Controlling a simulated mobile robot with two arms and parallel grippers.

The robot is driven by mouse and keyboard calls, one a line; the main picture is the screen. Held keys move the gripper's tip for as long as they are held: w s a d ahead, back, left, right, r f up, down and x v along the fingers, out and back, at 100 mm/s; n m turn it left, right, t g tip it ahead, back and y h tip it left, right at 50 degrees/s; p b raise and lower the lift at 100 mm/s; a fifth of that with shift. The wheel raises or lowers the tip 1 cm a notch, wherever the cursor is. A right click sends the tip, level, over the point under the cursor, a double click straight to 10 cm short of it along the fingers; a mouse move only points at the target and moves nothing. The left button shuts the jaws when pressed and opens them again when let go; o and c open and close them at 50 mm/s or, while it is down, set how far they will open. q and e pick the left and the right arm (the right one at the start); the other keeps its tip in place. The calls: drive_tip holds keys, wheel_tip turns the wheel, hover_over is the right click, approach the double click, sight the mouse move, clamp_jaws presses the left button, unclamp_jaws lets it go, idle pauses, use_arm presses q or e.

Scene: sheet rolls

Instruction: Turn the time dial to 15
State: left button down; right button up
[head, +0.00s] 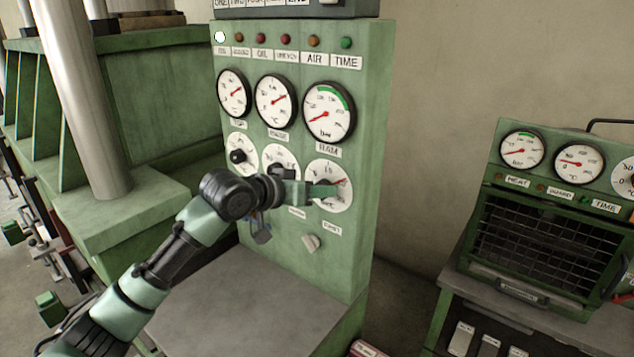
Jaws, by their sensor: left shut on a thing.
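The green press panel (346,255) carries three white dials in its lower row. The right dial (338,204) has numbers round its rim and a red pointer toward the upper right; its numbers are too small to read. I take it for the time dial, but its name label cannot be made out. My left gripper (324,189) reaches in from the left and is shut on this dial's knob, which the fingers hide. The left dial (239,143) has a black knob. The middle dial (280,158) is partly covered by my left wrist. My right gripper is not in view.
Three gauges, such as the right one (329,112), sit above the dials, under a row of lamps. A grey ledge (225,305) lies under my arm. A green oven (525,235) with gauges stands at the right.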

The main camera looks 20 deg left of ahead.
use_arm(q)
drive_tip(key=shift+d+f+m+y+p, duration=0.1)
drive_tip(key=shift+f+m+y+p, duration=0.05)
drive_tip(key=shift+m+y+p, duration=0.2)
idle(0.4)
drive_tip(key=c, duration=0.9)
unclamp_jaws()
drive_tip(key=b+v, duration=0.2)
drive_tip(key=v, duration=0.5)
drive_tip(key=shift+s+a, duration=0.2)
drive_tip(key=shift+s, duration=0.15)
